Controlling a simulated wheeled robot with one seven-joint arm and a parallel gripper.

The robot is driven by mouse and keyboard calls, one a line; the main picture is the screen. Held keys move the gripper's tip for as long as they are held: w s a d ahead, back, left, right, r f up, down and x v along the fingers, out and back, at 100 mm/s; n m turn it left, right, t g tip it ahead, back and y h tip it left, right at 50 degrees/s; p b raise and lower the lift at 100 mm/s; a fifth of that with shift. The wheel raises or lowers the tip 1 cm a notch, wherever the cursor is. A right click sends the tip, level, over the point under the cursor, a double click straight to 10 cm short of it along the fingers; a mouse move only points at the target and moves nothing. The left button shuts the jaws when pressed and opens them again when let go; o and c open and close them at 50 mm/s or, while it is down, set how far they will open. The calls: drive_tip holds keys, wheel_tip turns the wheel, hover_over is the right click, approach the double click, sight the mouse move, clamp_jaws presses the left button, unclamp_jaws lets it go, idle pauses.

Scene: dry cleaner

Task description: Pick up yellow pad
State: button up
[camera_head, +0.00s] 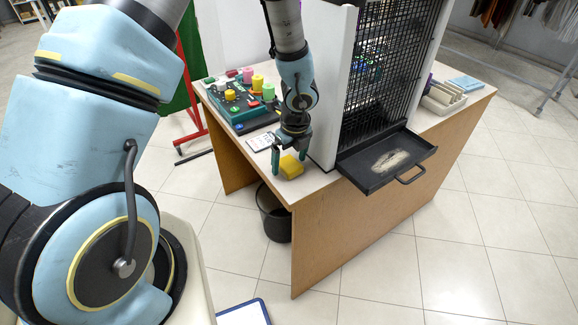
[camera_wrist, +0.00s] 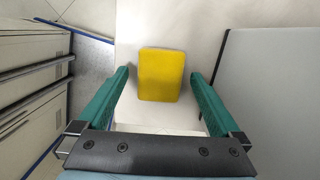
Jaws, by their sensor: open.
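The yellow pad (camera_head: 291,167) lies on the white table top, near the table's front edge and beside the white side panel. In the wrist view the yellow pad (camera_wrist: 161,75) sits between and slightly beyond my two green fingers. My gripper (camera_head: 289,160) is open, pointing down just above the table, with the pad close to its fingers. In the wrist view the gripper (camera_wrist: 160,85) shows a finger on each side of the pad with a gap on both sides. Nothing is held.
A black mesh rack (camera_head: 390,70) with a pulled-out black tray (camera_head: 385,182) stands right of the pad. A teal board (camera_head: 242,113) with colored pieces and a white card (camera_head: 262,141) lie to the left. A black bin (camera_head: 275,215) stands under the table. A light blue book (camera_head: 465,84) lies at the back right.

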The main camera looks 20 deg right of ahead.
sight(289, 164)
drive_tip(key=c, duration=1.3)
drive_tip(key=shift+c, duration=0.2)
drive_tip(key=shift+r, duration=0.1)
wheel_tip(289, 164, up, 10)
